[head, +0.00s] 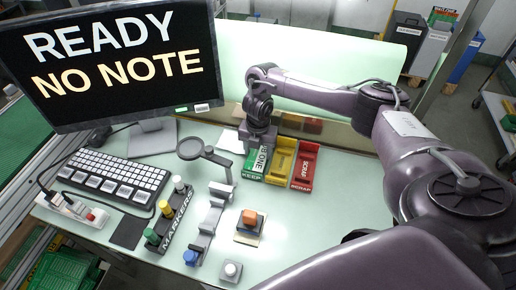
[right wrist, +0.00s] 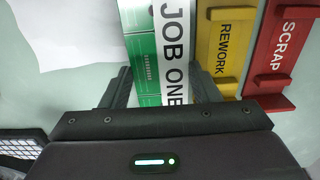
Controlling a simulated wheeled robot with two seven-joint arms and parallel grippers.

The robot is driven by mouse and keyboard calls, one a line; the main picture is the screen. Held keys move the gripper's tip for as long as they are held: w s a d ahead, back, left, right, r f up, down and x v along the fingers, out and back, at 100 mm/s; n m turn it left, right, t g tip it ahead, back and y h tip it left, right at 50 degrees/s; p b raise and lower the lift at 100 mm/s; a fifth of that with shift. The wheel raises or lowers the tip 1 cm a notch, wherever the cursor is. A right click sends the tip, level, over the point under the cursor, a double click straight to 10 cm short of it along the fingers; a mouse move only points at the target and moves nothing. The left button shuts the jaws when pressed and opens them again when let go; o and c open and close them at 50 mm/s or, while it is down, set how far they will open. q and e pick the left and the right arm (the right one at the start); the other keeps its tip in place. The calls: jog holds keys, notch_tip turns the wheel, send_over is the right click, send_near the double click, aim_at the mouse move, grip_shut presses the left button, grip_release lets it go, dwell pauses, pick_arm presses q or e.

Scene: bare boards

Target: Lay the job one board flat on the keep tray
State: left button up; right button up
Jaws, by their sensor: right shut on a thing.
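The job one board (right wrist: 175,50) is green with a white strip lettered JOB ONE. My right gripper (right wrist: 162,92) is shut on it, with a dark finger at each side. In the head view, my right gripper (head: 258,148) points down over the green keep tray (head: 252,178), and the board (head: 264,158) shows beside the fingers. The board is at the tray, with its lettering facing up. The gripper and board hide most of the tray, and I cannot tell whether the board touches its floor. My left gripper is not in view.
The yellow rework tray (head: 281,160) and red scrap tray (head: 304,168) stand close to the right. A magnifier (head: 192,149) stands left, near a marker rack (head: 170,215). The monitor (head: 120,65) reads READY NO NOTE.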

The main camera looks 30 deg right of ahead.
jog(key=shift+f+b, duration=0.3)
jog(key=shift+f, duration=0.1)
dwell(0.3)
jog(key=o, duration=1.1)
jog(key=shift+r, duration=0.15)
jog(key=shift+r, duration=0.3)
notch_tip(320, 180, up, 7)
jog(key=shift+r+p, duration=0.1)
jog(key=shift+p, duration=0.65)
notch_tip(320, 180, up, 8)
jog(key=shift+f+p, duration=0.2)
jog(key=shift+p, duration=1.05)
